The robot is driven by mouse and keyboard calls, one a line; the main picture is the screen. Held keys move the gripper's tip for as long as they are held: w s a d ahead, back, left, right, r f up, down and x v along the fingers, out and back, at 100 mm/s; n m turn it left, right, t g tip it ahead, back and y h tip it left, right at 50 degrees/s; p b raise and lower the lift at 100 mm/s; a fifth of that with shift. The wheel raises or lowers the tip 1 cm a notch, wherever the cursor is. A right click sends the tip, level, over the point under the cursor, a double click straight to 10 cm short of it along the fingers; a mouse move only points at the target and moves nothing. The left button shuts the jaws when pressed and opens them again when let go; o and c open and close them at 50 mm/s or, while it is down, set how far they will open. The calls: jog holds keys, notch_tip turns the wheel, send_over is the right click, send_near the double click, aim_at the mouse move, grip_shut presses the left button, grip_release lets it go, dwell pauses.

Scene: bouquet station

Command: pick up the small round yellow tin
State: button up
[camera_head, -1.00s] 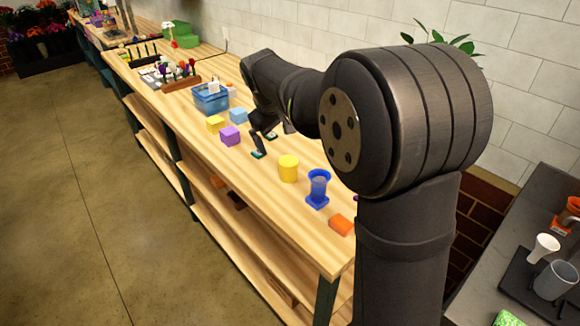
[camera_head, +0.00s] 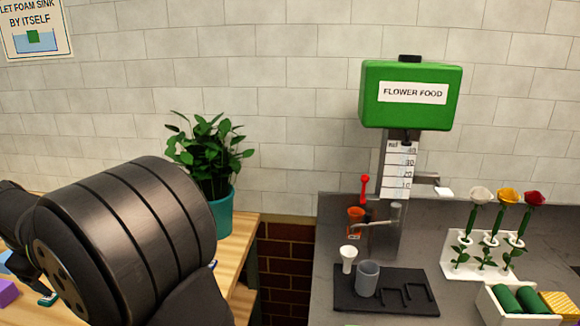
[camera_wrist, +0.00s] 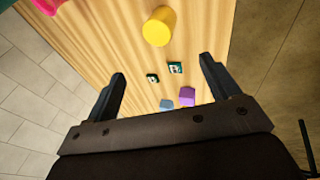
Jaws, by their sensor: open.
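The round yellow tin (camera_wrist: 158,27) stands on the wooden table (camera_wrist: 95,35) near the top of the wrist view. It is out of sight in the head view now. My gripper (camera_wrist: 163,71) is open and empty, with its dark fingers apart and the tin above them in the wrist picture. The fingers do not touch the tin. In the head view my arm fills the lower left, and only a bit of my gripper shows at the left edge.
A purple block (camera_wrist: 187,96) and a blue block (camera_wrist: 166,104) lie below my gripper in the wrist view. A pink object (camera_wrist: 46,5) is at the upper left. The head view shows a potted plant (camera_head: 208,165), a green flower food dispenser (camera_head: 411,95) and a grey cup (camera_head: 367,279).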

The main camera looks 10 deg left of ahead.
jog(key=w+f+m, duration=0.1)
jog(key=f+m, duration=0.3)
jog(key=w+a+f+m, duration=0.1)
jog(key=w+f+m, duration=0.1)
jog(key=f+m, duration=0.2)
jog(key=w+a+f+m, duration=0.1)
jog(key=w+f+m, duration=0.1)
jog(key=f+m, duration=0.1)
jog(key=shift+w+a+f+m, duration=0.1)
jog(key=shift+w+f+m, duration=0.1)
jog(key=shift+f, duration=0.15)
jog(key=shift+w+a+f+m, duration=0.1)
jog(key=shift+f+m, duration=0.1)
jog(key=shift+f, duration=0.1)
jog(key=shift+s+a+x, duration=0.15)
jog(key=shift+x, duration=1.15)
jog(key=shift+s+a+x, duration=0.1)
jog(key=shift+s+x, duration=0.1)
jog(key=shift+x, duration=1.15)
jog(key=c, duration=1.1)
